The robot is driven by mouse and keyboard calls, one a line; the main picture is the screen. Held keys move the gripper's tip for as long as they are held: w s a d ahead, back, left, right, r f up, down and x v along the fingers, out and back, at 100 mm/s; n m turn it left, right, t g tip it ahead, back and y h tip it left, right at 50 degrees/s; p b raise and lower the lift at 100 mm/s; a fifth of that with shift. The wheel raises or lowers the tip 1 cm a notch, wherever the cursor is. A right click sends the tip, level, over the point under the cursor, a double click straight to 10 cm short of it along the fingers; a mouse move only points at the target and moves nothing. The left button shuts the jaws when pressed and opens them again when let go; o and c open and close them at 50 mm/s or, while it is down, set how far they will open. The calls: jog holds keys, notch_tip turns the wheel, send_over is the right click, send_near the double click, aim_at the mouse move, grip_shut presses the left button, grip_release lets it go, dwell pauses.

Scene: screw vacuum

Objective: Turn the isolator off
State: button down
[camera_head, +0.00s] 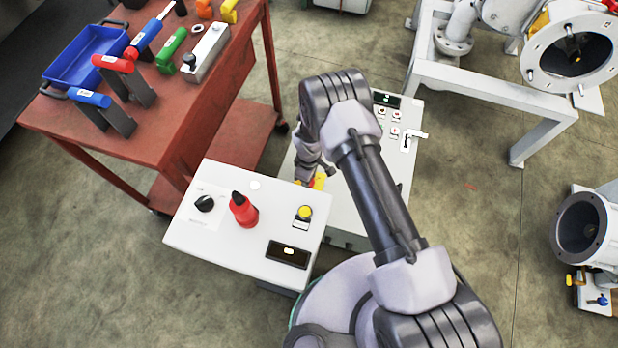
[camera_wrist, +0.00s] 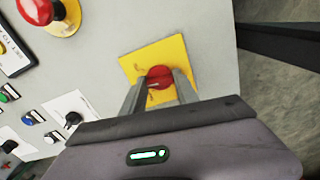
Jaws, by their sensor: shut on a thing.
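The isolator is a red rotary knob (camera_wrist: 158,72) on a square yellow plate (camera_wrist: 146,57), fixed to a grey panel face in the wrist view. My gripper (camera_wrist: 159,82) has one finger on each side of the knob and is shut on it. The fingers cover parts of the knob and plate, so the knob's exact setting is hard to read.
A red emergency button (camera_wrist: 36,10) and a small black switch (camera_wrist: 72,118) are on the same panel. A white control box (camera_head: 246,228) with a red-handled knob (camera_head: 243,210) stands close by. A red workbench (camera_head: 165,100) with tools is at upper left.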

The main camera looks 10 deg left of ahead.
jog(key=n, duration=0.5)
jog(key=shift+n, duration=0.3)
jog(key=n, duration=0.4)
jog(key=shift+n, duration=0.6)
jog(key=c, duration=0.9)
grip_release()
jog(key=shift+r, duration=0.1)
notch_tip(320, 180, up, 17)
jog(key=p, duration=0.7)
jog(key=shift+r, duration=0.1)
